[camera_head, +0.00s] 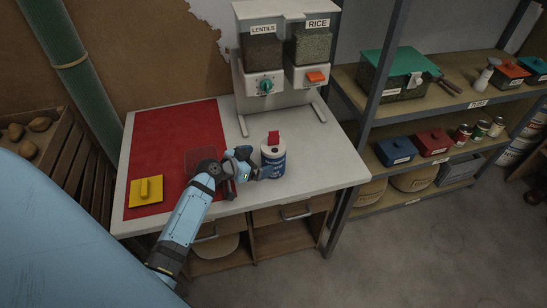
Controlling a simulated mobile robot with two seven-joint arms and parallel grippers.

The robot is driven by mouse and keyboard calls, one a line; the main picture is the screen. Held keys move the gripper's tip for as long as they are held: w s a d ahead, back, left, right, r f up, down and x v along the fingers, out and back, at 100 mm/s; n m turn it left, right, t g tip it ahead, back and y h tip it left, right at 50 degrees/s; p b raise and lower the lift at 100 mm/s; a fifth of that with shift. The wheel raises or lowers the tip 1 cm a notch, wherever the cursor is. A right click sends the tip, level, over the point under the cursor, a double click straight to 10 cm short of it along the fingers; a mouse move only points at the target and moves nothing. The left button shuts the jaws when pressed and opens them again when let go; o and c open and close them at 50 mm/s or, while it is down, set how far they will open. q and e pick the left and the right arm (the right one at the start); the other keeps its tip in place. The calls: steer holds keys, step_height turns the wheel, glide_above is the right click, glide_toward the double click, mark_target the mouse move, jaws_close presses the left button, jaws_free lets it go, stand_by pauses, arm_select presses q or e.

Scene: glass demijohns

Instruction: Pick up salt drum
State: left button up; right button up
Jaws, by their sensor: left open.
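The salt drum (273,158) is a white and blue cylinder with a red spout on top. It stands upright on the white counter, right of the red mat. My left gripper (262,172) is open at the drum's left side, with its fingers close to the blue label. I cannot tell whether the fingers touch it or reach around it. The far side of the drum is hidden. My right gripper is not in view.
A dispenser (286,62) with lentils and rice stands behind the drum. A yellow lidded item (146,190) lies on the red mat (160,136). Shelves with boxes and cans (462,133) stand at right. The counter right of the drum (325,170) is clear.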

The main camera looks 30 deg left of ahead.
mark_target(263, 158)
arm_select(q)
steer(key=p+x, duration=0.1)
steer(key=x, duration=0.4)
steer(key=shift+w+a, duration=0.1)
steer(key=shift+w, duration=0.15)
steer(key=c, duration=1)
steer(key=shift+c, duration=0.4)
steer(key=shift+r, duration=0.1)
